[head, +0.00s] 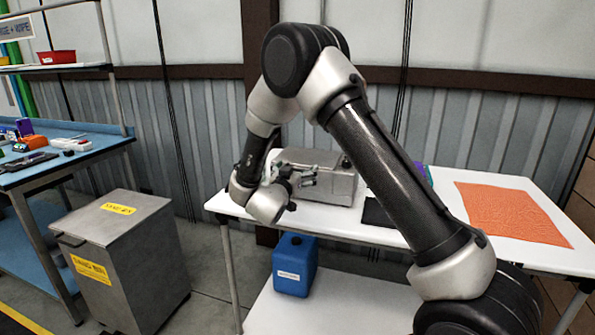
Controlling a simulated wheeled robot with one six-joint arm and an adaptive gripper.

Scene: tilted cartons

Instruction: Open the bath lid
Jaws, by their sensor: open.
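The bath looks to be the metal box (342,186) on the white table, behind my arm. Its flat lid (318,158) appears shut on top. My gripper (309,178) is open and empty, in front of the box's front left side, with its fingers pointing right. I cannot tell whether the fingers touch the box. My wrist and gripper hide part of the box's left and front.
The white table (440,190) also bears a dark flat item (376,214) and an orange cloth (512,213). A blue container (294,266) stands on its lower shelf. A grey metal cabinet (125,260) stands at left, by a blue workbench (75,150) with several small items.

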